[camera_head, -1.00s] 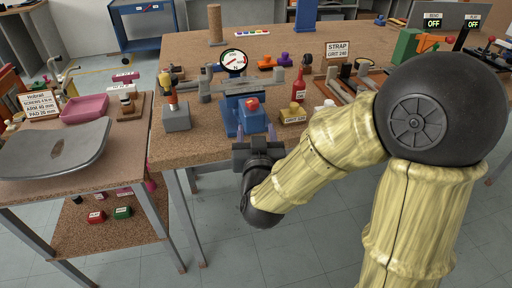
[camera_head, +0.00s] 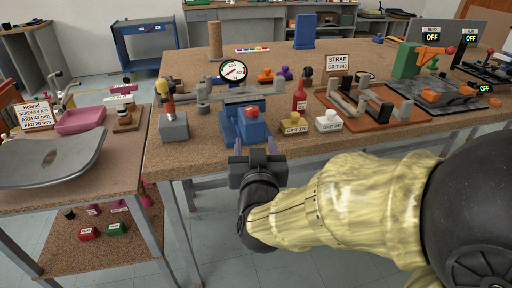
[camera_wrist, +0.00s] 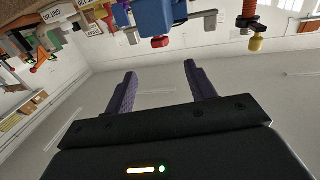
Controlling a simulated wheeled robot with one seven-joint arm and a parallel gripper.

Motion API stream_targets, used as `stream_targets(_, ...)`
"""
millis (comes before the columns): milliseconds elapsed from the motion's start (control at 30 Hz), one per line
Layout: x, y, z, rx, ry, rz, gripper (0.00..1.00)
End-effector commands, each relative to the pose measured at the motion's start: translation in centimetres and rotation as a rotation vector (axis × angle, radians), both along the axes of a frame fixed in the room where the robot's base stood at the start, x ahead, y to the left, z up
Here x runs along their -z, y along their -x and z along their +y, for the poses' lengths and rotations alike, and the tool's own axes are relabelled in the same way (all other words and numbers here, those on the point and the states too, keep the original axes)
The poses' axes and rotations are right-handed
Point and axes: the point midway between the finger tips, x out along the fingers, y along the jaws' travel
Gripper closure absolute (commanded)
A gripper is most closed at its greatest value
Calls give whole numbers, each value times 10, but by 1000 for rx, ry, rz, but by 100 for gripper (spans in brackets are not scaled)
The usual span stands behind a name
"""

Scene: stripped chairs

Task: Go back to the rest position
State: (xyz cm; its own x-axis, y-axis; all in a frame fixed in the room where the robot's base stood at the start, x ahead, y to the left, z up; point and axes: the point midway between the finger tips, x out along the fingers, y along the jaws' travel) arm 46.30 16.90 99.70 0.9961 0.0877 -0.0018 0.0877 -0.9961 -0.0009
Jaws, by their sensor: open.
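My gripper (camera_head: 257,150) is in front of the main workbench's near edge in the head view, below the blue clamp. Its two purple fingers point up toward the bench and stand apart. In the wrist view my gripper (camera_wrist: 160,85) is open, with nothing between its fingers. The blue clamp (camera_head: 243,128) with a red knob stands at the bench edge beyond the fingers. It also shows at the top of the wrist view (camera_wrist: 157,16), where the picture is upside down.
A side table (camera_head: 130,155) at left holds a grey curved panel (camera_head: 50,158) and a pink tray (camera_head: 80,121). A red bottle (camera_head: 299,97), a yellow block (camera_head: 293,126) and a white block (camera_head: 328,123) stand near the bench edge. Open floor (camera_head: 215,235) lies below.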

Motion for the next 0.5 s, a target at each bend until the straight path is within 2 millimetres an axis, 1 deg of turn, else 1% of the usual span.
stream_targets(133,5,-2,-3,-3,2,24,45)
stream_targets(233,19,-6,-7,-21,6,89,45)
stream_targets(367,50,-10,-19,-54,18,240,45)
stream_targets(500,91,-6,-39,-76,31,445,45)
